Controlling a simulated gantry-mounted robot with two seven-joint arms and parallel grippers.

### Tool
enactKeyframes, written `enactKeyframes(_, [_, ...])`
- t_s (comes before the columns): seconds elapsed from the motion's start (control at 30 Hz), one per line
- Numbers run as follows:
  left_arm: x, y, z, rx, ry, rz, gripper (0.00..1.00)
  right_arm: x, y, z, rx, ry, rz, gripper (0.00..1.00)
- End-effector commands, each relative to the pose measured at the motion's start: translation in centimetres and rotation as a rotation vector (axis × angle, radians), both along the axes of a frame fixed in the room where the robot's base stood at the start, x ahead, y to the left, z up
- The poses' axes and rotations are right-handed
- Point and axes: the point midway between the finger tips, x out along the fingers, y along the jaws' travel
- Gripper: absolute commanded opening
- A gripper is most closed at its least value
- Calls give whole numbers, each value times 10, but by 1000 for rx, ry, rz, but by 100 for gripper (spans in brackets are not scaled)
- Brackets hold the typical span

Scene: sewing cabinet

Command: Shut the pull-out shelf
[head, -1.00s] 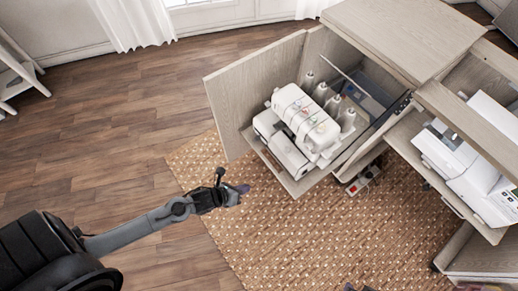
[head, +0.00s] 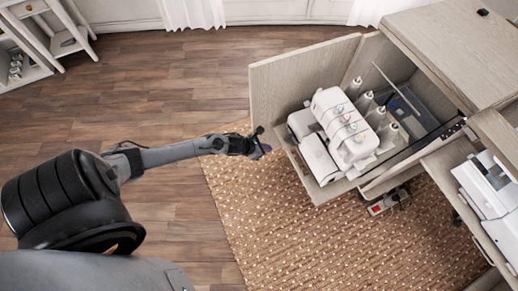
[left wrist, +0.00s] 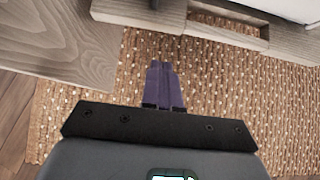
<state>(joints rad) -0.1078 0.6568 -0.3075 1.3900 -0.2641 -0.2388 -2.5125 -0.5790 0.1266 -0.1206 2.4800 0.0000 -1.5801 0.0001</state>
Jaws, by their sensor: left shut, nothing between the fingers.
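The pull-out shelf (head: 318,190) stands out from the sewing cabinet (head: 425,45) and carries a white serger (head: 342,130) with several thread cones. An open cabinet door (head: 290,85) stands to the left of the shelf. My left gripper (head: 262,151) is just left of the shelf's front edge, below the door, apart from the shelf as far as I can tell. In the left wrist view its purple fingers (left wrist: 163,85) are together and empty, over the rug, with a wooden edge ahead. My right gripper is not in view.
A woven rug (head: 330,240) covers the floor before the cabinet. A second white machine (head: 490,190) sits at the right. The wooden floor at left is clear; a white rack (head: 70,35) stands far left.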

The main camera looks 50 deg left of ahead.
Motion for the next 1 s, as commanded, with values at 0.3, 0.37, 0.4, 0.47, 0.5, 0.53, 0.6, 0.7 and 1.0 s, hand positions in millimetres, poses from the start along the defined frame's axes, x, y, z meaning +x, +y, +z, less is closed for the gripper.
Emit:
enactKeyframes(0.3, [40, -9, -17, -2, -2, 1, 0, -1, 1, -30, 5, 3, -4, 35])
enactKeyframes(0.37, [44, -10, -17, 0, -1, 1, 0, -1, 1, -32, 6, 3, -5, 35])
enactKeyframes(0.4, [47, -11, -16, 0, -1, 1, 0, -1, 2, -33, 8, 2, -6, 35])
enactKeyframes(0.47, [50, -12, -16, 1, 0, 1, 0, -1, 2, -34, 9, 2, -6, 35])
enactKeyframes(0.5, [51, -12, -15, 1, 0, 1, 0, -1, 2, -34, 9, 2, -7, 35])
enactKeyframes(0.53, [52, -12, -15, 0, 1, 0, 0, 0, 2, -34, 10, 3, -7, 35])
enactKeyframes(0.6, [53, -13, -15, 0, 1, 0, 0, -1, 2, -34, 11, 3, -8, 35])
enactKeyframes(0.7, [53, -13, -15, 0, 1, 0, 0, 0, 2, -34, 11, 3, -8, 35])
enactKeyframes(1.0, [53, -11, -14, 2, 1, 1, 0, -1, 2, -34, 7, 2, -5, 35])
